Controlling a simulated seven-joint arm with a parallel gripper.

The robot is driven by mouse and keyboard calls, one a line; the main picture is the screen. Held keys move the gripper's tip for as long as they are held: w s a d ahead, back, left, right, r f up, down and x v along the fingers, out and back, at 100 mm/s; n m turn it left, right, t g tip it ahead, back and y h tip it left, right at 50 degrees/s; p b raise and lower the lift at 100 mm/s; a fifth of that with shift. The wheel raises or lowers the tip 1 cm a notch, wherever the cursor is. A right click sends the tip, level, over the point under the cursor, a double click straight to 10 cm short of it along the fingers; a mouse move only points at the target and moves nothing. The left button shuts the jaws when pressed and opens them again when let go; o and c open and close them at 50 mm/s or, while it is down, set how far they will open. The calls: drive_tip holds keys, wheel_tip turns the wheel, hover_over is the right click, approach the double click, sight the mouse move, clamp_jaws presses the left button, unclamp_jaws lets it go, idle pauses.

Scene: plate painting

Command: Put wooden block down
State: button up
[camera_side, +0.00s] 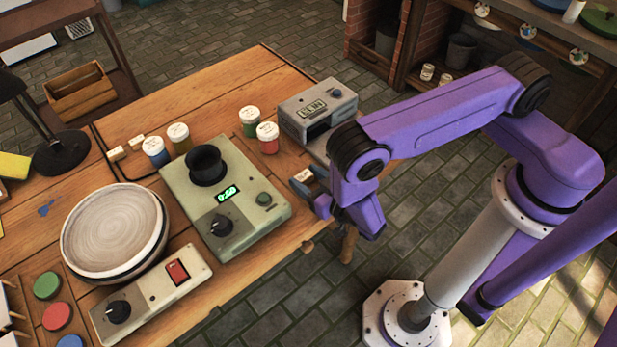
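My gripper (322,192) is at the right edge of the wooden table, just in front of the grey box-shaped device. A small block (303,178) with a pale face and a dark blue part shows at its fingers. I cannot tell whether the fingers hold it or are only beside it, nor whether it touches the table. The fingers are small and partly hidden by the purple wrist. Two small pale blocks, one (116,153) left of the other (138,142), lie on the table near the paint jars.
The grey device (318,108) stands close behind my gripper. A green-grey machine (225,195) with a black cup and several paint jars (267,137) are to the left. A round plate (114,226) and a control box (150,295) lie farther left. Bare wood (215,100) shows at the back.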

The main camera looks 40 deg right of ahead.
drive_tip(key=shift+o, duration=0.9)
drive_tip(key=shift+r, duration=0.15)
